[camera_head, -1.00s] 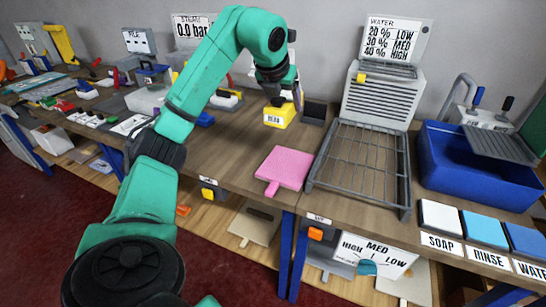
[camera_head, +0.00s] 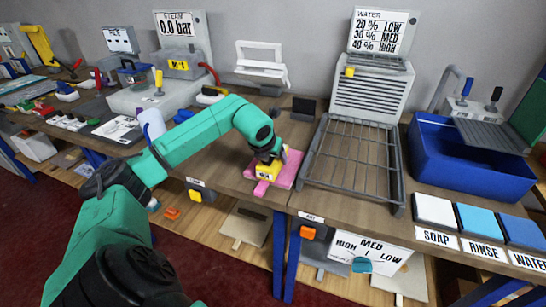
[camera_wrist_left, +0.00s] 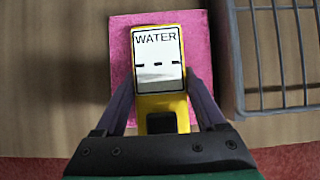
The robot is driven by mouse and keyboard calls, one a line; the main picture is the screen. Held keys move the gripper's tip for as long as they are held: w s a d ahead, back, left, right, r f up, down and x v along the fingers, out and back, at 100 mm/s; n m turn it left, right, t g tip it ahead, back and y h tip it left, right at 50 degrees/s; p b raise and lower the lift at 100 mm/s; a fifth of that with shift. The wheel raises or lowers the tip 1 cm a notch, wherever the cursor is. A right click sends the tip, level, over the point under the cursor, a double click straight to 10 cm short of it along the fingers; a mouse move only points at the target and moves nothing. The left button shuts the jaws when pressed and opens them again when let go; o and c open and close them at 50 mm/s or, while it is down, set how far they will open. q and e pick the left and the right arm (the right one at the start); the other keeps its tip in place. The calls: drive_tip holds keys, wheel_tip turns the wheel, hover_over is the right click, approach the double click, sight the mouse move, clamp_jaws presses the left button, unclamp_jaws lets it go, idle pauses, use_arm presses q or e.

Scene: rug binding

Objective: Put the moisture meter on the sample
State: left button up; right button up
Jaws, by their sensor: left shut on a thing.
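The moisture meter (camera_head: 267,172) is a small yellow box, and in the left wrist view its white face (camera_wrist_left: 157,55) reads WATER above a row of dashes. The sample (camera_head: 287,171) is a flat pink square with a short tab at its front, on the wooden bench. It also shows beneath the meter in the left wrist view (camera_wrist_left: 120,60). My left gripper (camera_head: 268,160) is shut on the meter, one finger on each side, over the sample. I cannot tell whether the meter's underside touches the sample. My right gripper is not in view.
A grey wire rack (camera_head: 357,160) stands close to the right of the sample, with a grey WATER unit (camera_head: 372,95) behind it. A blue basin (camera_head: 468,165) and pads (camera_head: 434,210) lie farther right. A dark stand (camera_head: 303,108) is behind the sample.

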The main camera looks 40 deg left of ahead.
use_arm(q)
drive_tip(key=shift+f, duration=0.15)
drive_tip(key=o, duration=1.6)
drive_tip(key=shift+c, duration=0.2)
drive_tip(key=shift+r, duration=0.3)
drive_tip(key=shift+s+r, duration=0.15)
drive_tip(key=shift+r, duration=0.05)
drive_tip(key=b+v, duration=0.2)
drive_tip(key=v, duration=0.9)
drive_tip(key=shift+s+d+r, duration=0.1)
drive_tip(key=shift+s+r, duration=0.05)
